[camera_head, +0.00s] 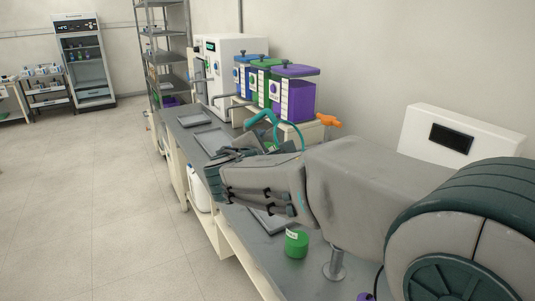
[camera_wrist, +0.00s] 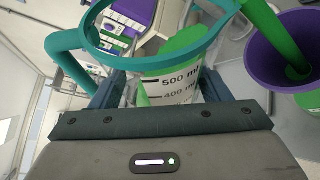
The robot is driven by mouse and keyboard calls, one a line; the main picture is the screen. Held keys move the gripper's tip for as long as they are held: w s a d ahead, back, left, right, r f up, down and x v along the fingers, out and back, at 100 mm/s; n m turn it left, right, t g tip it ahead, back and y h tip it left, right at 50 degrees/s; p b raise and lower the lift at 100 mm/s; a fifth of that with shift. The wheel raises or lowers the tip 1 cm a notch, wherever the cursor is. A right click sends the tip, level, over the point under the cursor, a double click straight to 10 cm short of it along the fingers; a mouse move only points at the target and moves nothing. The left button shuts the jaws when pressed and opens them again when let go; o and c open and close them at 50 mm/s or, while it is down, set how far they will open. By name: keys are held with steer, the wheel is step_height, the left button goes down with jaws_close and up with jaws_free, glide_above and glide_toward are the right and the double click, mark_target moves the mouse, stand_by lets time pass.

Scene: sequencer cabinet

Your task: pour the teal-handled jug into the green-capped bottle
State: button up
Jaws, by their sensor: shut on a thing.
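The jug (camera_wrist: 165,62) has a teal rim and teal handle, clear walls with 500 ml and 400 ml marks, and green liquid inside. My gripper (camera_wrist: 160,90) is shut on it, one finger on each side. In the head view the teal handle (camera_head: 262,116) shows beyond my gripper, and my arm hides most of the jug. A thick green stream (camera_wrist: 272,25) runs into a purple funnel (camera_wrist: 254,62) beside the jug, with green inside the funnel.
Blue, green and purple containers (camera_head: 294,98) stand at the back of the bench near a white machine (camera_head: 232,55). An orange object (camera_head: 327,120) is beside them. Flat grey trays (camera_head: 194,120) lie on the far bench. The floor at left is clear.

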steer(key=shift+m+t+b, duration=0.3)
steer(key=shift+m+b, duration=0.3)
steer(key=shift+b, duration=1.75)
stand_by(0.8)
steer(key=shift+r+p, duration=0.15)
steer(key=shift+p, duration=0.4)
steer(key=shift+r+n+p, duration=0.2)
steer(key=shift+n+p, duration=0.2)
steer(key=shift+p, duration=0.6)
steer(key=shift+f+n+g+p, duration=0.15)
steer(key=shift+n+g+p, duration=0.3)
steer(key=shift+p, duration=0.6)
